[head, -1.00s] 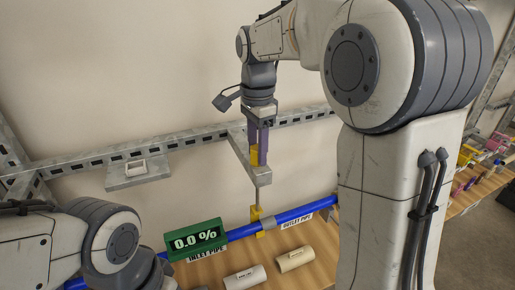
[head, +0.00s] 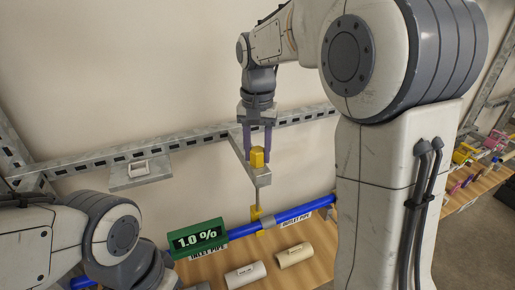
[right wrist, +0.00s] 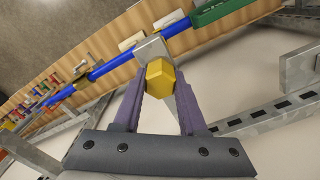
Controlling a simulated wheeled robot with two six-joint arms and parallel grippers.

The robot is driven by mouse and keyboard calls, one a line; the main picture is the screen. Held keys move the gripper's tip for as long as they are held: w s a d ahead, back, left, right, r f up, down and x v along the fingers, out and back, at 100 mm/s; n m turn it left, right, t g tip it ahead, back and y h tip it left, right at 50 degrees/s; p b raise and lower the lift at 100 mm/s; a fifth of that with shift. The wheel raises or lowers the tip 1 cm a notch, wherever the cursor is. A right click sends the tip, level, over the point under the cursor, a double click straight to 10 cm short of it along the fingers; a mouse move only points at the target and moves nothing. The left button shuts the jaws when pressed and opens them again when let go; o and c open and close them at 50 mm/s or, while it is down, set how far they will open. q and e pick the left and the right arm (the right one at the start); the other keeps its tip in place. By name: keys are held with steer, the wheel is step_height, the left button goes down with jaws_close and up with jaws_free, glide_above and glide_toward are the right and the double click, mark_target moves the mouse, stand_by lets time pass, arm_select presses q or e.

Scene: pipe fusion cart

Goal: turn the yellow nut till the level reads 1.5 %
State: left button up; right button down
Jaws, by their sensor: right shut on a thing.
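In the right wrist view the nut (right wrist: 160,76) sits between the fingertips. The green level display (head: 197,239) on the pipe reads 1.0 %. My left arm shows at the lower left; its gripper is out of view.
The blue pipe (head: 295,213) runs at a slant above the wooden bench (head: 315,257), with inlet and outlet labels. Two pale pipe pieces (head: 245,275) (head: 294,255) lie on the bench. A slotted grey rail (head: 205,141) crosses behind the nut. Coloured items stand at far right.

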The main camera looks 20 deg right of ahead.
mark_target(258, 149)
steer(key=n, duration=0.3)
steer(key=shift+p, duration=0.3)
steer(key=shift+n, duration=0.4)
steer(key=shift+c, duration=2.3)
jaws_free()
steer(key=shift+r, duration=0.55)
step_height(258, 149, up, 6)
steer(key=shift+r+b, duration=0.25)
steer(key=shift+b, duration=0.4)
